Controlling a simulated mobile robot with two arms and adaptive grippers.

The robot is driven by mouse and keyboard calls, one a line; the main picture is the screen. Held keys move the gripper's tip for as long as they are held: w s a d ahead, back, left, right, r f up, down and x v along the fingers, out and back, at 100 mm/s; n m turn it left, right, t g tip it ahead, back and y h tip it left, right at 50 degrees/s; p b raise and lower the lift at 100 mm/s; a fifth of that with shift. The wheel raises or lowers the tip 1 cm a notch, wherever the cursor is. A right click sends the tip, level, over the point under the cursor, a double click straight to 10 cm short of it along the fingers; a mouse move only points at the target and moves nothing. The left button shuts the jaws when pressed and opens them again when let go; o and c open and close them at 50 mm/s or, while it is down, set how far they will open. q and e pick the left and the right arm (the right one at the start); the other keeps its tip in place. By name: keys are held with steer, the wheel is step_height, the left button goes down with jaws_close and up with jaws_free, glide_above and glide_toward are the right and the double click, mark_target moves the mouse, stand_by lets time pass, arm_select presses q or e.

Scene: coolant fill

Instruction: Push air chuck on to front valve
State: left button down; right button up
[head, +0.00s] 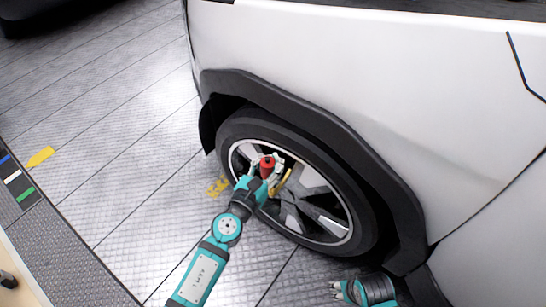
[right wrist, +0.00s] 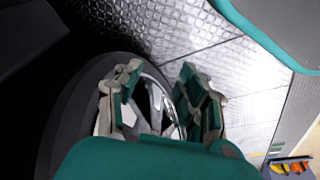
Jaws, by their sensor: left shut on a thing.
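The front wheel (head: 308,205) sits in the dark arch of the white car, with a silver and black rim. My left gripper (head: 267,172) is at the left part of the rim, shut on a small red part that I take for the air chuck (head: 267,163). A yellow piece (head: 286,180) shows just right of the fingers. The valve cannot be made out; the gripper covers that area, so I cannot tell whether chuck and valve touch. My right gripper (head: 337,290) is low beside the wheel, open and empty; its parted fingers show in the right wrist view (right wrist: 160,98).
The white car body (head: 390,90) and dark arch trim (head: 300,120) overhang the wheel. The metal tread floor (head: 110,120) is clear to the left. Yellow markings (head: 218,186) lie near the tyre. A grey strip with coloured patches (head: 25,195) runs along the left.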

arm_select(q)
steer(key=f+b, duration=0.1)
steer(key=b, duration=0.1)
steer(key=w+f+m+g+h+b, duration=0.1)
steer(key=f+b, duration=0.1)
steer(key=d+f+h+b, duration=0.1)
steer(key=f+b, duration=0.1)
steer(key=shift+w+f+m, duration=0.15)
steer(key=shift+w+m, duration=0.1)
steer(key=shift+m, duration=0.05)
steer(key=shift+f, duration=0.25)
arm_select(e)
step_height(320, 180, up, 12)
steer(key=w+t, duration=0.2)
steer(key=shift+w+a+t, duration=0.2)
steer(key=shift+a+t, duration=0.15)
steer(key=shift+t, duration=0.05)
steer(key=shift+s+d+f, duration=0.15)
steer(key=shift+s+f, duration=0.05)
steer(key=shift+s, duration=0.2)
stand_by(1.7)
